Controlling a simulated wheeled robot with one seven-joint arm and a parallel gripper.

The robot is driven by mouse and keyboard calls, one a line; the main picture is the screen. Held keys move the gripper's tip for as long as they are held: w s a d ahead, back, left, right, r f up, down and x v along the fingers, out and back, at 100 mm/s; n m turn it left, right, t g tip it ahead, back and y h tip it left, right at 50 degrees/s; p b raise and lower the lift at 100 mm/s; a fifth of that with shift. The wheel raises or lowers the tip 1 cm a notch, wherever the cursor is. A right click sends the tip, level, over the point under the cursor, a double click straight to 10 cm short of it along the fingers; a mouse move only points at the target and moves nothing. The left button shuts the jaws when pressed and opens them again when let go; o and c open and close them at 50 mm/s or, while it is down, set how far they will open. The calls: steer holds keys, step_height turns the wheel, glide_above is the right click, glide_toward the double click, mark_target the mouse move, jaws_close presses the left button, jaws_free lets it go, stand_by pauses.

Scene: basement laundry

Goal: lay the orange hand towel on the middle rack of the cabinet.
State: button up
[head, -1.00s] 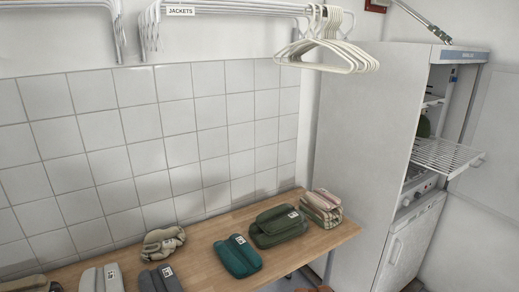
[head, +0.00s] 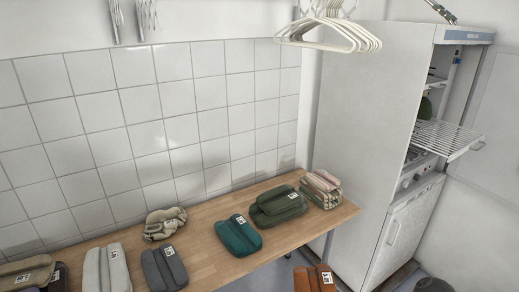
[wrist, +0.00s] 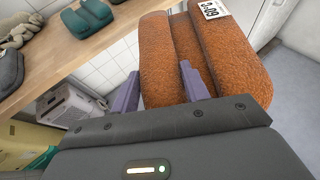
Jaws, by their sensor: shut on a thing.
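The orange hand towel (head: 316,279) shows at the bottom edge of the head view, partly cut off. In the wrist view the folded orange towel (wrist: 165,55) has a white label and sits between the purple fingers of my gripper (wrist: 160,88), which is shut on it. The towel is held beside the table front, clear of the tabletop. The tall white cabinet (head: 365,115) stands at the right of the head view with its side toward me. A white wire rack (head: 450,137) sticks out of its open front. The cabinet's inside is mostly hidden.
A wooden table (head: 205,232) along the tiled wall carries several folded towels, including a teal one (head: 238,235) and a green one (head: 277,206). White hangers (head: 328,34) hang above. A dark green thing (head: 425,107) sits inside the cabinet above the rack.

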steer(key=s+a+r+n+g+y+b, duration=0.1)
steer(key=a+r+n+y+b, duration=0.15)
steer(key=a, duration=0.85)
steer(key=a+r+n+y+b, duration=0.1)
steer(key=a+n+y, duration=0.25)
steer(key=a, duration=0.85)
steer(key=s+a+r+n+g+y+b, duration=0.1)
steer(key=s+a+r+n+g+y, duration=0.1)
steer(key=s+a, duration=0.4)
steer(key=s+a+r+n+g+y+b, duration=0.1)
steer(key=s+a+n+y, duration=0.1)
steer(key=s+a, duration=0.5)
steer(key=a, duration=0.4)
steer(key=shift+a+r+g, duration=0.15)
steer(key=shift+r+g, duration=0.25)
